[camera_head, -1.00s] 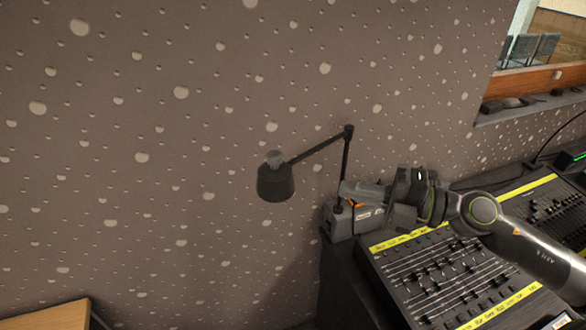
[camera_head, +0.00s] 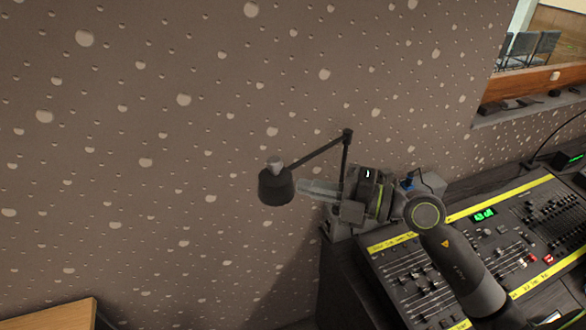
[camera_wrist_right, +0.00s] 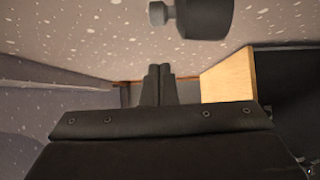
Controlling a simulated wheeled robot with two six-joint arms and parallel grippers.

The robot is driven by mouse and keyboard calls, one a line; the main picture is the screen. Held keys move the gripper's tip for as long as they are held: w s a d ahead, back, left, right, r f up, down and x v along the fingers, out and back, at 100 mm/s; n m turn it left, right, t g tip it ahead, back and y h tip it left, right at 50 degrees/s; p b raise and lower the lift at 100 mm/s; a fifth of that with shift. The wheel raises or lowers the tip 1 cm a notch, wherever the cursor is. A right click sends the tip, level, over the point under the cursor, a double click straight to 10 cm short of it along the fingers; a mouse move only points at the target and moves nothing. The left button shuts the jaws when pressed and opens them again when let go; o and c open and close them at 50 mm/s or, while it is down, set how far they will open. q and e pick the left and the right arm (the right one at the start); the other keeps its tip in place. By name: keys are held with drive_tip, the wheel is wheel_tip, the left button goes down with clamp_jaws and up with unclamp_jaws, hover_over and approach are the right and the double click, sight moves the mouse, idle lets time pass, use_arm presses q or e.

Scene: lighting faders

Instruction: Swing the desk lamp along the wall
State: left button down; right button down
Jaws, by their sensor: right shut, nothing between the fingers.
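The desk lamp has a dark round shade (camera_head: 276,187) with a grey knob on top. Its thin black arm (camera_head: 320,149) runs from the shade up to a joint, and a post drops from there to the desk. In the right wrist view the lamp shade (camera_wrist_right: 205,18) shows at the top, above the fingertips. My right gripper (camera_head: 303,187) is shut and empty, its fingertips pointing left, just right of the shade. In the head view the tips look close to the shade; I cannot tell whether they touch. The fingers also show together in the right wrist view (camera_wrist_right: 159,72). My left gripper is not in view.
The fader console (camera_head: 420,275) with yellow strips stands at the right, under my right arm. A speckled brown wall (camera_head: 150,120) fills the background. A wooden surface (camera_head: 55,314) shows at the lower left. The space left of the shade is clear.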

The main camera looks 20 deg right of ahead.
sight(291, 172)
drive_tip(key=w, duration=0.1)
drive_tip(key=w+a+p, duration=0.1)
drive_tip(key=w, duration=0.1)
drive_tip(key=w+a, duration=0.1)
drive_tip(key=w, duration=0.1)
idle(0.4)
drive_tip(key=shift+w+a+p, duration=0.15)
drive_tip(key=shift+w+p, duration=0.05)
drive_tip(key=shift+p, duration=0.1)
drive_tip(key=w+a+p, duration=0.1)
drive_tip(key=w+a, duration=0.2)
drive_tip(key=w, duration=0.5)
drive_tip(key=shift+w+a, duration=0.15)
drive_tip(key=shift+a, duration=0.1)
